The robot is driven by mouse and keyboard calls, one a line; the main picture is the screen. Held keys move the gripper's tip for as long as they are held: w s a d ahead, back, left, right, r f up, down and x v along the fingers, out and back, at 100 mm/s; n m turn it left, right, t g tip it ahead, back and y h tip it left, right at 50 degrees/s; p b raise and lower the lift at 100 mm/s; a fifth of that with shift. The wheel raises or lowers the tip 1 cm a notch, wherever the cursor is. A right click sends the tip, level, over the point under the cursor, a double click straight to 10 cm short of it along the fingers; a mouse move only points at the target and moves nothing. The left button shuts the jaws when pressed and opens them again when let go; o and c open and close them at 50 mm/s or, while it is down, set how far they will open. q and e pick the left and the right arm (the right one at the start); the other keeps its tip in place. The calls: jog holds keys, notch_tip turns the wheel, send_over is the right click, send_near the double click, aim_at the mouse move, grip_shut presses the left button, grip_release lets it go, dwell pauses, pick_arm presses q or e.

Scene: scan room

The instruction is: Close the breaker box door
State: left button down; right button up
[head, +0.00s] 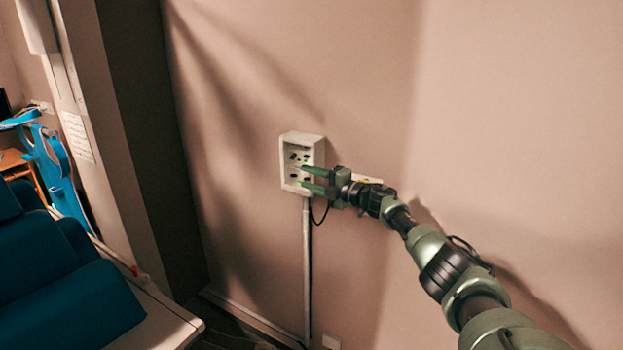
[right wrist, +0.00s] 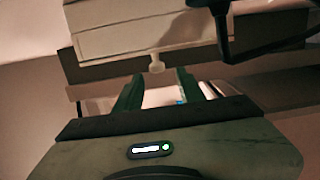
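The breaker box (head: 290,172) is a small white box on the wall, its front open to show dark slots. A thin pale piece (head: 368,180) sticks out right of it behind my wrist; it looks like the door standing open, mostly hidden. My right gripper (head: 303,177) is open, its two green fingers apart and pointing left across the box's front. In the right wrist view the fingers (right wrist: 158,82) are apart with nothing clearly between them. A pale boxy body (right wrist: 140,35) with a small knob (right wrist: 156,64) is just beyond the tips. Contact cannot be told. My left gripper is out of view.
A white conduit (head: 306,260) and a dark cable run down the wall below the box. A dark recess (head: 150,130) and a pillar stand to the left. Blue padded furniture (head: 60,280) fills the lower left. The wall around the box is clear.

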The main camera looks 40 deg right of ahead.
jog(key=shift+s+d+p, duration=0.25)
jog(key=shift+s+p, duration=0.15)
jog(key=shift+p, duration=0.05)
jog(key=p+v, duration=0.3)
jog(key=v, duration=0.3)
jog(key=shift+s+p, duration=0.35)
jog(key=shift+p, duration=0.05)
